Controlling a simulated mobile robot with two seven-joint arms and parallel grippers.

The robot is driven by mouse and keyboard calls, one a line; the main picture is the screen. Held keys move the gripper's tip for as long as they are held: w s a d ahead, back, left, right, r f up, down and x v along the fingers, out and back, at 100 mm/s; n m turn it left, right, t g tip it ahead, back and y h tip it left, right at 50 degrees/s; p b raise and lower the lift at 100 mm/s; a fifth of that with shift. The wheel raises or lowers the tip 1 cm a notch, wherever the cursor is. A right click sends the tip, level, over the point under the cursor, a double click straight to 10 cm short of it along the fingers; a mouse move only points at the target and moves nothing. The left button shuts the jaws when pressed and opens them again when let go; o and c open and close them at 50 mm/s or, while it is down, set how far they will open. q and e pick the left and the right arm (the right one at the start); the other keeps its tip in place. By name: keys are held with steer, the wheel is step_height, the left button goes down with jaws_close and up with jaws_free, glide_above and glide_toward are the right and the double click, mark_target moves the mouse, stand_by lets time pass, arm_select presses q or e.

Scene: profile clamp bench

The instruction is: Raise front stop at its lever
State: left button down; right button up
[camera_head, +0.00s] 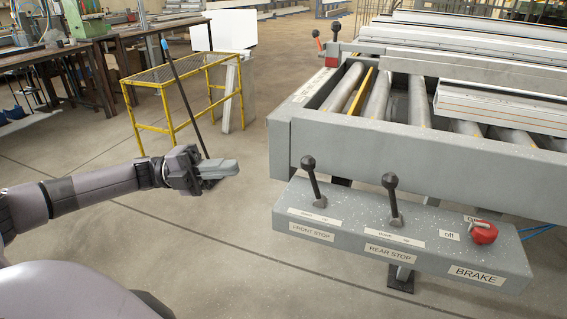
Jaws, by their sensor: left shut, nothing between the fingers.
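The front stop lever (313,180) is a black rod with a ball knob on the left end of a grey control box (345,222). It leans left, toward the "down" end of its down/up label. The "FRONT STOP" label (311,232) sits on the box face below it. My left gripper (236,168) is shut and empty, in the air to the left of the lever and apart from it. My right gripper is not in view.
The rear stop lever (393,197) stands right of the front one, and the red brake knob (484,232) is at the box's right end. The roller bench (400,150) rises behind the box. A yellow frame (187,92) stands at the back left. Floor left of the box is clear.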

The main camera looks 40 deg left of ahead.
arm_select(q)
steer(key=p, duration=0.2)
glide_toward(313, 181)
step_height(313, 181, up, 4)
steer(key=w+d, duration=0.2)
steer(key=shift+x, duration=0.75)
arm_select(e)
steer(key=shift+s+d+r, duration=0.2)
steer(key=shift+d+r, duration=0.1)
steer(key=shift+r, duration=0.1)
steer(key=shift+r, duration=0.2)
